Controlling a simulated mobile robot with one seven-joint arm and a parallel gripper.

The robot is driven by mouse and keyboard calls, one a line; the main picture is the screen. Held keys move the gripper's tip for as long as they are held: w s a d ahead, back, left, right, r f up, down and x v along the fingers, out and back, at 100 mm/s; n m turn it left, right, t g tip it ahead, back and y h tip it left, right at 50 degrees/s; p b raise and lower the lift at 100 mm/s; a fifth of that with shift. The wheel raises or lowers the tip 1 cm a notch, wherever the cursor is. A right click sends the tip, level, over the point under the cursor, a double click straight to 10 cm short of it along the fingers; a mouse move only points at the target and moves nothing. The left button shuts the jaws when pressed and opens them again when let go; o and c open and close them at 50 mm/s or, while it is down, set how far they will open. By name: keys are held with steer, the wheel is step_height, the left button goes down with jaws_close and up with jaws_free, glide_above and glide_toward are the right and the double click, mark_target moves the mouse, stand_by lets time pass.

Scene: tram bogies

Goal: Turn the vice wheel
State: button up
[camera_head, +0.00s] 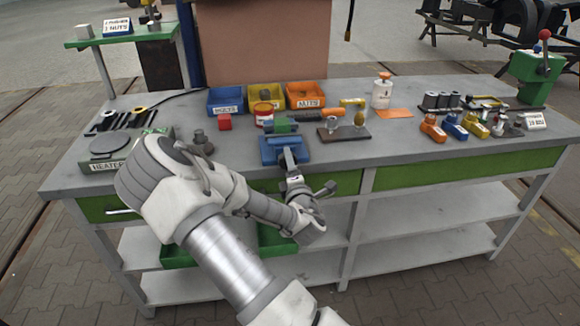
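The blue vice (284,150) stands at the front edge of the grey workbench, near its middle. A small green block (284,125) shows at the top of the vice. A grey screw part (290,160) sticks out of the vice's front, towards me. My gripper (296,186) is in front of the bench edge, at the lower end of this screw part. The vice wheel is mostly hidden or too small to make out there; a dark knob (329,187) shows just right of my gripper. I cannot tell whether the fingers are open, shut or touching the wheel.
On the bench (400,150) are blue (226,108), yellow and orange bins, a heater (107,161) at left, a white bottle (382,93), several coloured small parts at right and a green press (536,75). My arm covers the bench's front left.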

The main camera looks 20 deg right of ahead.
steer(key=shift+f+m+b, duration=0.2)
steer(key=shift+m+b, duration=5.15)
steer(key=shift+m, duration=1.65)
steer(key=shift+r, duration=0.1)
steer(key=o, duration=1.4)
steer(key=shift+s+a, duration=0.1)
